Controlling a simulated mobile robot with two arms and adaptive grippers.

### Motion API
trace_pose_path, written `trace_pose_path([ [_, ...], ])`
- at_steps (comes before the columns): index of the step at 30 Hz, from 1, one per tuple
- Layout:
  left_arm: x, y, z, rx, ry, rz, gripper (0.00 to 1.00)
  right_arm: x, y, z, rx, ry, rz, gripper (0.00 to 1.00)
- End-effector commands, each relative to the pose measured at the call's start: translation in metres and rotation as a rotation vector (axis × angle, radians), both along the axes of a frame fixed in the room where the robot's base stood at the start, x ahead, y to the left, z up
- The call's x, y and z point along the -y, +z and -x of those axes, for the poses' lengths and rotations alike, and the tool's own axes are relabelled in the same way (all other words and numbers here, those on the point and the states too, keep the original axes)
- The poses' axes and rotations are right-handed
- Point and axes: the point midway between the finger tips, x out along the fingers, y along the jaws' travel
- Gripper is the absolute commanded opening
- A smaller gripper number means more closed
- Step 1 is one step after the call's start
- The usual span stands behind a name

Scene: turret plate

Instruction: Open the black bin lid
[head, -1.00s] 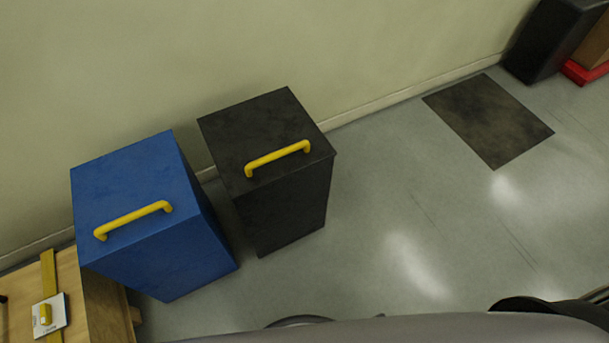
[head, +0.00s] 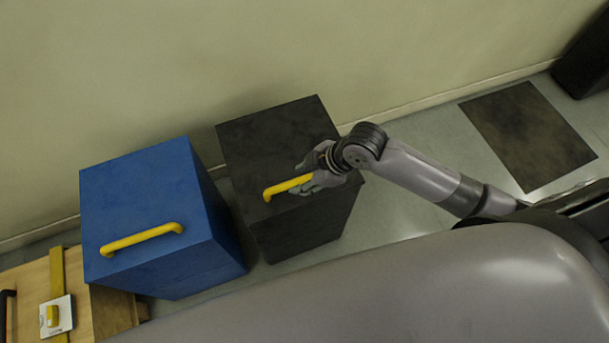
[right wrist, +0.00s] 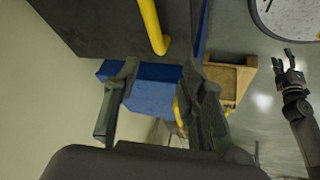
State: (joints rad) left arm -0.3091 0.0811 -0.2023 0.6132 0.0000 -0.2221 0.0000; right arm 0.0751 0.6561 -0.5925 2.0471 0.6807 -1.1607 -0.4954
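The black bin (head: 262,140) stands by the wall with its lid down flat. A yellow handle (head: 285,186) runs along the lid's front edge, and it also shows in the right wrist view (right wrist: 152,25). My right gripper (head: 303,178) is over the handle's right part in the head view and hides that end. In the right wrist view its two fingers (right wrist: 160,75) are spread apart, with the handle beyond and between them. I cannot tell whether they touch it. My left gripper (right wrist: 290,68) shows only at the right of the right wrist view, fingers apart and empty.
A blue bin (head: 150,200) with its own yellow handle (head: 142,239) stands close on the left. A wooden table (head: 95,305) is at lower left. A dark mat (head: 528,135) lies on the floor at right. The wall (head: 200,60) is right behind the bins.

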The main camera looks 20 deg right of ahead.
Motion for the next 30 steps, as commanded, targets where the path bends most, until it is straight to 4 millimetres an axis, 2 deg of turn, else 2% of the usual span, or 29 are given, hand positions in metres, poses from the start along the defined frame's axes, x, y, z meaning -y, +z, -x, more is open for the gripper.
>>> trace_pose_path([
  [1,-0.002,0.000,0.003,-0.005,0.000,-0.002,0.40,0.011,0.010,-0.008,0.022,0.078,0.032,0.38],
  [3,-0.002,0.001,0.004,-0.005,0.000,-0.003,0.40,0.023,0.020,-0.013,0.032,0.180,0.060,0.38],
  [9,-0.002,0.002,-0.007,0.010,0.002,-0.002,0.40,0.067,0.044,-0.018,0.029,0.352,0.118,0.38],
  [12,-0.001,0.003,-0.016,0.025,0.002,0.000,0.40,0.080,0.052,-0.019,0.026,0.382,0.126,0.38],
  [15,0.000,0.003,-0.021,0.033,0.003,0.001,0.40,0.086,0.054,-0.019,0.022,0.396,0.128,0.38],
  [20,0.000,0.004,-0.020,0.030,0.003,0.002,0.40,0.081,0.041,-0.021,0.019,0.399,0.125,0.38],
  [30,0.002,0.005,-0.012,0.018,0.004,0.003,0.40,0.052,-0.023,-0.032,0.019,0.397,0.124,0.38],
])
